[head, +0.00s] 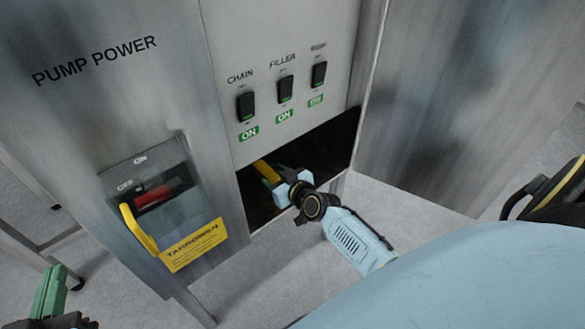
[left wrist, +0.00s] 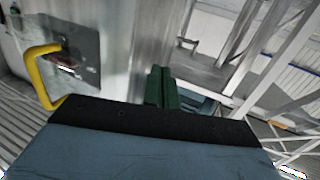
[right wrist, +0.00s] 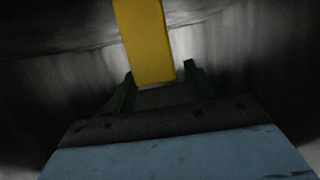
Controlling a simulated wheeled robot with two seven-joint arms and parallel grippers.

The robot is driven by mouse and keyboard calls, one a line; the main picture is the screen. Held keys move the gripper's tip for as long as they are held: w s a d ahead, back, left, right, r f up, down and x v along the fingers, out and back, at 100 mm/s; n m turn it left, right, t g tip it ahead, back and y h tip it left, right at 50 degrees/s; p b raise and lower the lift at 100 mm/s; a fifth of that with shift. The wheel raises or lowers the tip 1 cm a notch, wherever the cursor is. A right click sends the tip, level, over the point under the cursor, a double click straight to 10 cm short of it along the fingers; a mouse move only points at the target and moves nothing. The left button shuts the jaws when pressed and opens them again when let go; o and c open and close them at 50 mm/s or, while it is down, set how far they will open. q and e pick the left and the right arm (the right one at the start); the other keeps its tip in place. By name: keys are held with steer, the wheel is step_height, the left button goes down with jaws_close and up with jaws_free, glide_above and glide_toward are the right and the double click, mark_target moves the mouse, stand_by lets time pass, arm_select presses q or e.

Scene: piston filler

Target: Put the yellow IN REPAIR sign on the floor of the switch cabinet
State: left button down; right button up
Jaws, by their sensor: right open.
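The switch cabinet (head: 222,128) has a dark opening below its switches. A plain yellow piece, seemingly the sign (head: 266,171), is inside that opening; its lettering is not visible. My right gripper (head: 272,179) reaches into the opening, right beside the sign. In the right wrist view the sign (right wrist: 145,40) hangs into the picture from the top, its lower end near the open fingers (right wrist: 160,85). I cannot tell whether they touch. The cabinet floor (head: 260,212) is in deep shadow. My left gripper (head: 50,292) is outside at lower left, its green fingers together and empty.
A PUMP POWER switch (head: 160,192) with a yellow handle (head: 138,230) and a yellow lettered plate (head: 195,245) is left of the opening. Several rocker switches (head: 285,88) sit above it. A metal panel (head: 450,90) stands at right. Grey floor is clear below.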

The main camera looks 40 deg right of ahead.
steer(key=p+v, duration=0.2)
steer(key=v, duration=0.3)
steer(key=shift+s+r, duration=0.15)
steer(key=shift+s, duration=0.1)
steer(key=s+a+r+n+g+y+p, duration=0.1)
steer(key=s+a+r+g, duration=0.15)
steer(key=s+a, duration=0.3)
steer(key=s+a+r+n+g+y+p, duration=0.1)
steer(key=s+a+n+g+y, duration=0.2)
steer(key=s, duration=0.4)
arm_select(q)
steer(key=s+a+f+g+y, duration=0.3)
steer(key=s+a+f+g, duration=0.3)
steer(key=s+f+g, duration=0.5)
step_height(320, 180, down, 2)
steer(key=shift+s+n+g+y, duration=0.4)
arm_select(e)
steer(key=s+r+m+g+h, duration=0.3)
steer(key=s+r+g+h, duration=0.1)
steer(key=s, duration=0.7)
steer(key=shift+d+r+h, duration=0.2)
steer(key=shift+r+h, duration=0.1)
steer(key=shift+r, duration=0.2)
